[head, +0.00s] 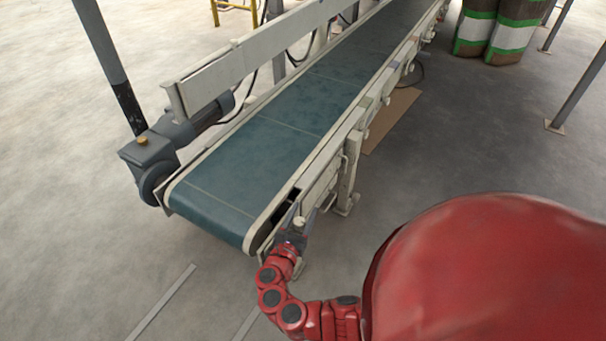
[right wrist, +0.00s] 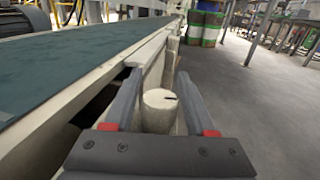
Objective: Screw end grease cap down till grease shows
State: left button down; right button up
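The grease cap (right wrist: 158,110) is a pale, worn cylinder with a dark mark on its top. It stands at the near end of the conveyor's side rail. In the head view a small pale knob (head: 299,221) at my gripper looks like the same cap. My right gripper (right wrist: 158,76) is open, with one finger on each side of the cap. A narrow gap seems to show between the cap and each finger. No grease is visible around the cap. The cap's base is hidden behind the gripper body. My left gripper is not in view.
The conveyor with its green belt (head: 265,150) runs away from me. A grey motor and gearbox (head: 155,150) sit at its left near end. A support leg (head: 350,170) stands close to my right gripper.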

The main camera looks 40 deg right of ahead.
jog(key=shift+o, duration=0.9)
jog(key=p+v, duration=0.6)
jog(key=v, duration=1.1)
jog(key=shift+a+f, duration=0.15)
jog(key=shift+a, duration=0.15)
jog(key=shift+s, duration=0.1)
